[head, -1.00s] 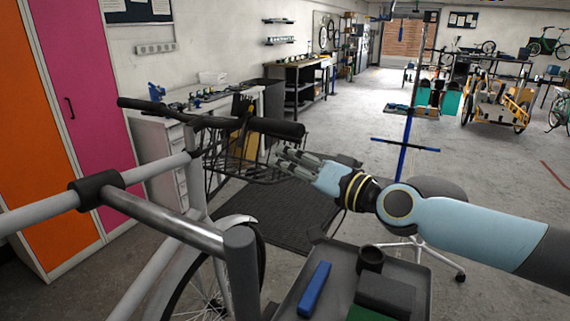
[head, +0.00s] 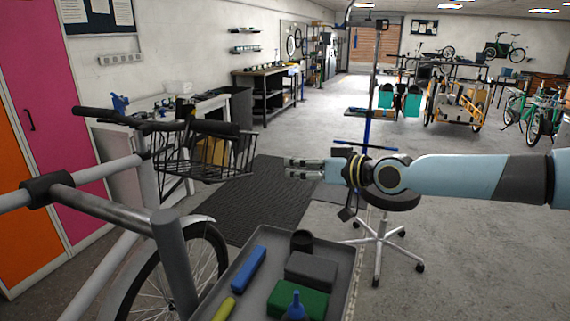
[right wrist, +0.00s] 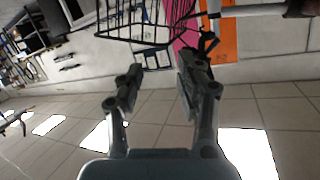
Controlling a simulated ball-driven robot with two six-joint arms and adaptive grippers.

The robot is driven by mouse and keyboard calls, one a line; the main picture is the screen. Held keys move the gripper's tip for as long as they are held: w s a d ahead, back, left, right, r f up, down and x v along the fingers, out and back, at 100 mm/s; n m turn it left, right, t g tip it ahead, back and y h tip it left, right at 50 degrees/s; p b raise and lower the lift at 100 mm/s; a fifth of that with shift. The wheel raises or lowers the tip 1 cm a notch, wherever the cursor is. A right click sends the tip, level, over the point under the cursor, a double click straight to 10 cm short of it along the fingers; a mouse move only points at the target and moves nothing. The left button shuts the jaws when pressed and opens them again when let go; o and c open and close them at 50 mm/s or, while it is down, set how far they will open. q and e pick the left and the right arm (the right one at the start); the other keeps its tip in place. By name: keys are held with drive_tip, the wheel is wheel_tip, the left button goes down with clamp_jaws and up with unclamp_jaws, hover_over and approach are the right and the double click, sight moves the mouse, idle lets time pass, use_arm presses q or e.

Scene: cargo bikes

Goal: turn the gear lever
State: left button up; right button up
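The bike's handlebar (head: 158,126) runs across the left of the head view, with a dark grip (head: 215,129) at its right end. I cannot make out the gear lever for certain. A small black lever-like part (right wrist: 207,42) shows by the bar in the right wrist view, but I cannot tell if it is the gear lever. My right gripper (head: 289,168) points left, apart from the handlebar and to the right of the basket. Its two fingers (right wrist: 158,85) stand apart with nothing between them in the right wrist view. My left gripper is not in view.
A wire basket (head: 205,158) hangs below the handlebar. A grey tray (head: 343,285) with a blue block, a green box and other items is at the bottom. A stool base (head: 378,240) stands right of it. The floor behind is mostly clear.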

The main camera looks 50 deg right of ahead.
drive_tip(key=s+d+f+n+g+h, duration=0.1)
drive_tip(key=s+d+f+h, duration=0.1)
drive_tip(key=d+f, duration=0.3)
drive_tip(key=d, duration=0.3)
drive_tip(key=shift+d+g, duration=0.3)
drive_tip(key=shift+g, duration=0.1)
drive_tip(key=shift+f, duration=0.1)
